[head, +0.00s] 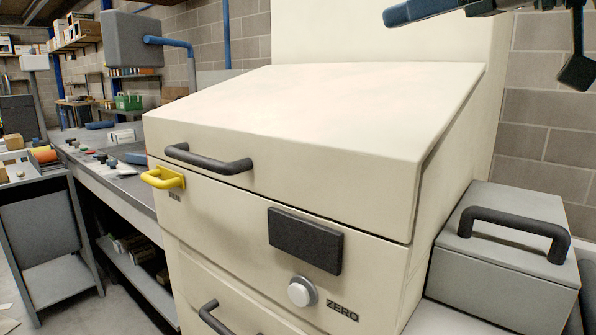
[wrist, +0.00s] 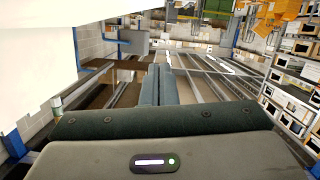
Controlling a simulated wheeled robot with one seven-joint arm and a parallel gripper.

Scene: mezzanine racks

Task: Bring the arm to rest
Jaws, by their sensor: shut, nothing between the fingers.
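My gripper (wrist: 160,70) shows in the wrist view with its two blue-grey fingers pressed together and nothing between them. In the head view its blue fingers (head: 412,12) reach in at the top right edge, raised above the right side of the large cream machine (head: 330,110). The fingers look apart from the machine. The rest of my arm is mostly outside the head view.
The cream machine has a sloped lid with a dark handle (head: 208,160), a yellow handle (head: 163,178) and a white knob (head: 302,291). A grey box (head: 510,245) with a dark handle stands at the right. A long bench (head: 125,190) runs left.

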